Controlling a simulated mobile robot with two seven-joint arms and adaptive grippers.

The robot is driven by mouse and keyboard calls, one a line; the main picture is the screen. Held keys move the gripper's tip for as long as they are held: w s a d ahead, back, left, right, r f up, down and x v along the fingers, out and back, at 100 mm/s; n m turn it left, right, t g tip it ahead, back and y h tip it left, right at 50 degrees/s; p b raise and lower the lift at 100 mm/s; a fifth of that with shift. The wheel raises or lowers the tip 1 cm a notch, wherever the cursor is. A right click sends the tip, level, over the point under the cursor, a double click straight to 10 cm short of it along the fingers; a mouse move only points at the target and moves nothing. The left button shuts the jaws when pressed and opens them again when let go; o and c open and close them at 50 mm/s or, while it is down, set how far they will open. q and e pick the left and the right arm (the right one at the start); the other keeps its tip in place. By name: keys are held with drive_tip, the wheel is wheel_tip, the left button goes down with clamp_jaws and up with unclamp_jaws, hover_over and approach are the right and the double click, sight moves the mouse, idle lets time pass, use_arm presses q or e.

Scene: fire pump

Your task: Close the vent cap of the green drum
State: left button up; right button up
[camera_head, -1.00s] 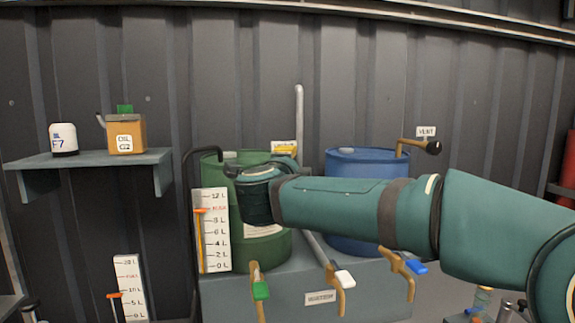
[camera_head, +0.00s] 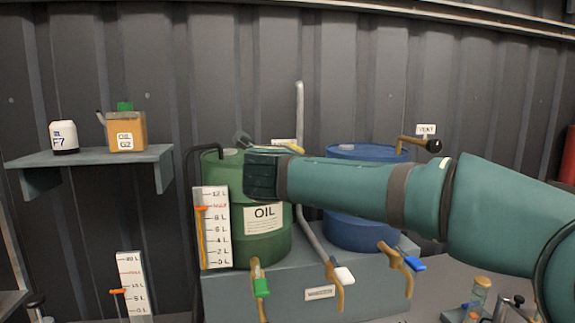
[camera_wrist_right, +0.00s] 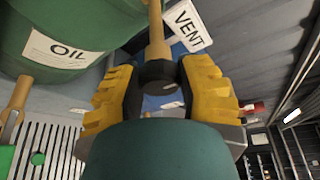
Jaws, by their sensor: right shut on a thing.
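The green drum (camera_head: 222,172) with an OIL label stands at the left of the grey bench in the head view. It also shows at the upper left of the right wrist view (camera_wrist_right: 110,18). There, a brass vent pipe (camera_wrist_right: 156,32) beside a VENT sign ends in a black vent cap (camera_wrist_right: 159,75). My right gripper (camera_wrist_right: 158,88) has its yellow-and-black fingers on both sides of this cap and is shut on it. I cannot tell how far the cap is turned. In the head view my right wrist (camera_head: 266,178) hides the cap and most of the fingers. My left gripper is out of view.
A blue drum (camera_head: 366,228) stands to the right, with its own brass vent pipe (camera_head: 408,143) and black cap (camera_head: 434,146). A grey upright pipe (camera_head: 299,110) rises between the drums. Taps with green (camera_head: 261,287), white (camera_head: 344,275) and blue (camera_head: 414,263) handles line the bench front.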

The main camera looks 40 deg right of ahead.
drive_tip(key=o, duration=1.2)
drive_tip(key=shift+d, duration=0.15)
drive_tip(key=v, duration=1.2)
